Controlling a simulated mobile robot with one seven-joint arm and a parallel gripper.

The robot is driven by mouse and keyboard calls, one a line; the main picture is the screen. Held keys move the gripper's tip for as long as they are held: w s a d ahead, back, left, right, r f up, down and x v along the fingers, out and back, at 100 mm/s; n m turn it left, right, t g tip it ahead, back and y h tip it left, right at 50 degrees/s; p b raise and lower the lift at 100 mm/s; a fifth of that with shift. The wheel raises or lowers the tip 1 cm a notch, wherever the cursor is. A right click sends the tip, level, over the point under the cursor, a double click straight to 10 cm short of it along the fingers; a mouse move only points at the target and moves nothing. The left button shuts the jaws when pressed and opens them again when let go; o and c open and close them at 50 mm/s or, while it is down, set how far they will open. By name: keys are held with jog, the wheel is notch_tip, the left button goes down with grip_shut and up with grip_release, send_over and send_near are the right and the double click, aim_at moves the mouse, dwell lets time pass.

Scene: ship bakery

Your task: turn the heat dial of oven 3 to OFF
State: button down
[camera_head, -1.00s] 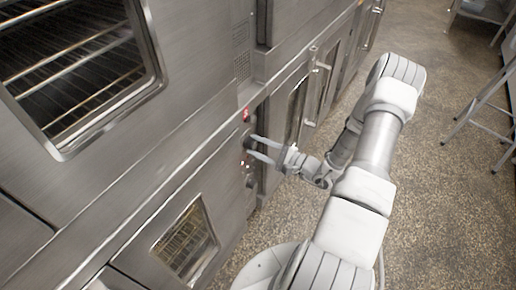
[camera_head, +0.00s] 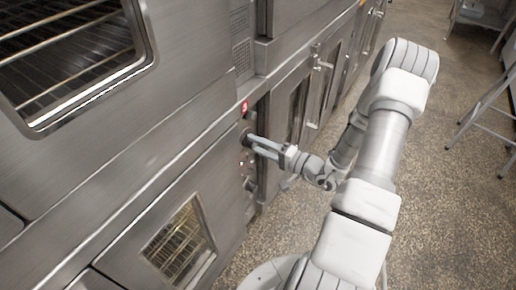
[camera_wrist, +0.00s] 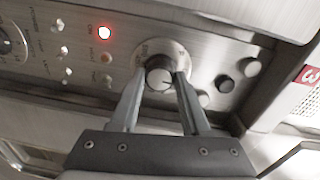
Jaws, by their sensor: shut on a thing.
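The markings on the disc are too small to read. A red tag with a 3 (camera_head: 244,107) is on the oven just above the dial; its edge also shows in the wrist view (camera_wrist: 310,75).
A lit red lamp (camera_wrist: 105,32), small switches (camera_wrist: 64,52) and another dial (camera_wrist: 8,42) share the panel. Door handles (camera_head: 316,90) stand out further along.

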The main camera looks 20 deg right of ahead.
jog(key=shift+d+n, duration=0.1)
jog(key=shift+n, duration=0.3)
jog(key=shift+c, duration=1.9)
grip_release()
jog(key=p+v, duration=0.2)
jog(key=v, duration=1.5)
jog(key=shift+s, duration=0.15)
jog(key=shift+d+r, duration=0.1)
